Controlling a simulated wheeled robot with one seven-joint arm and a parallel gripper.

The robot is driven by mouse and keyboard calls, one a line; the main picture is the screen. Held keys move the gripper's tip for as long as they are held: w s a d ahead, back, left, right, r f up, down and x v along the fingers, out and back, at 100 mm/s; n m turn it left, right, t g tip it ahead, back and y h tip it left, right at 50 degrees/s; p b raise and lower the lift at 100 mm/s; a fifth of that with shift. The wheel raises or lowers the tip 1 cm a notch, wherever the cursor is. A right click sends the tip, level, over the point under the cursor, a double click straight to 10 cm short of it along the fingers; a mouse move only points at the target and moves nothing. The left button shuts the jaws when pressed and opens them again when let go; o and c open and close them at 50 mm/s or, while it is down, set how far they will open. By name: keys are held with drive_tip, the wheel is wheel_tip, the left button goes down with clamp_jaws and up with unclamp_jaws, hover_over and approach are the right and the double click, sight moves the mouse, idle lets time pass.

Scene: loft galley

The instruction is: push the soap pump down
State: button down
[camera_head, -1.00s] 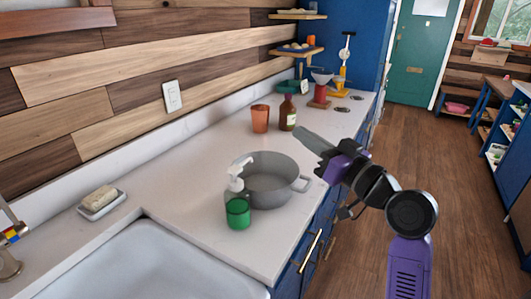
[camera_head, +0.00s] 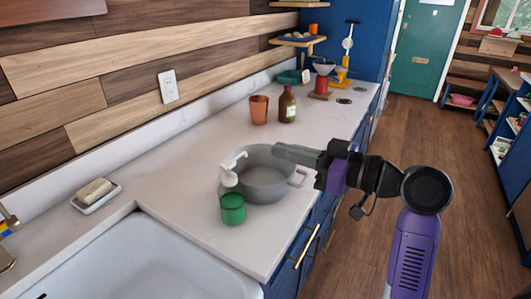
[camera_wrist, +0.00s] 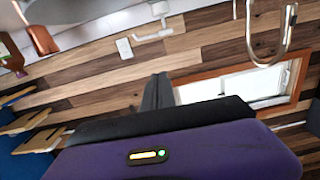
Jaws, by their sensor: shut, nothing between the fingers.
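The soap pump has a green bottle (camera_head: 232,209) and a white pump head (camera_head: 231,172) with its spout turned to the upper right. It stands upright on the counter, at the front left of the grey pot. My gripper (camera_head: 278,151) is shut and empty, pointing left above the pot's far right side. Its tips are to the right of the pump head and apart from it. In the wrist view, the shut fingers (camera_wrist: 158,92) point toward the wall, and what looks like the white pump head (camera_wrist: 153,36) shows at the top.
The grey pot (camera_head: 268,187) stands close beside the soap pump. An orange cup (camera_head: 259,110) and a brown bottle (camera_head: 287,105) stand farther back. A soap bar on a dish (camera_head: 95,195) and the sink (camera_head: 150,265) are at left. The counter left of the pump is clear.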

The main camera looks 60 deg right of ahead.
drive_tip(key=p, duration=0.1)
hover_over(235, 159)
drive_tip(key=s, duration=0.3)
drive_tip(key=f, duration=0.4)
drive_tip(key=shift+w+d+f, duration=0.2)
drive_tip(key=shift+d, duration=0.05)
wheel_tip(235, 159, down, 3)
drive_tip(key=shift+r+b, duration=0.15)
drive_tip(key=shift+b, duration=1)
